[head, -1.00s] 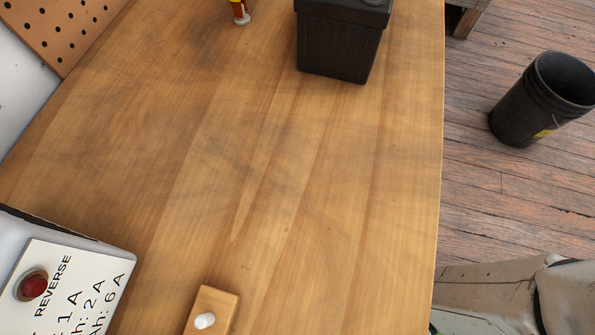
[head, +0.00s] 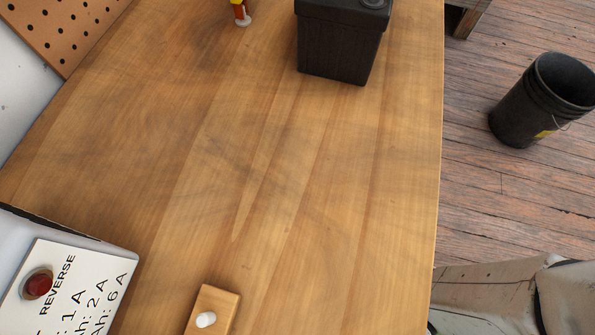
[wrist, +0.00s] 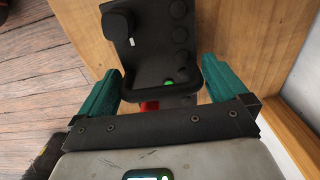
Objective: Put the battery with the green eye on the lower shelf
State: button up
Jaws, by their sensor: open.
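In the wrist view, a black battery (wrist: 157,45) with a round green eye (wrist: 168,84) on its top stands on a wooden surface. My gripper (wrist: 159,74) has teal fingers, open and apart, one at each side of the battery's near end. Whether they touch it I cannot tell. A red part (wrist: 150,105) shows just on the near side of the battery. In the head view, a black battery (head: 338,48) stands at the top edge with its top mostly cut off; whether it is the same one I cannot tell. The lower shelf is not clearly in view.
In the head view, the wooden bench top (head: 290,170) is mostly clear. A charger-like box (head: 75,285) and a wooden block with a white knob (head: 212,308) are near the front. A red-and-yellow tool (head: 241,12) is behind. A black bucket (head: 543,98) stands on the floor.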

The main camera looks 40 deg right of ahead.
notch_tip(320, 180, up, 11)
jog(key=p, duration=0.3)
jog(key=shift+f, duration=0.15)
jog(key=shift+d, duration=0.1)
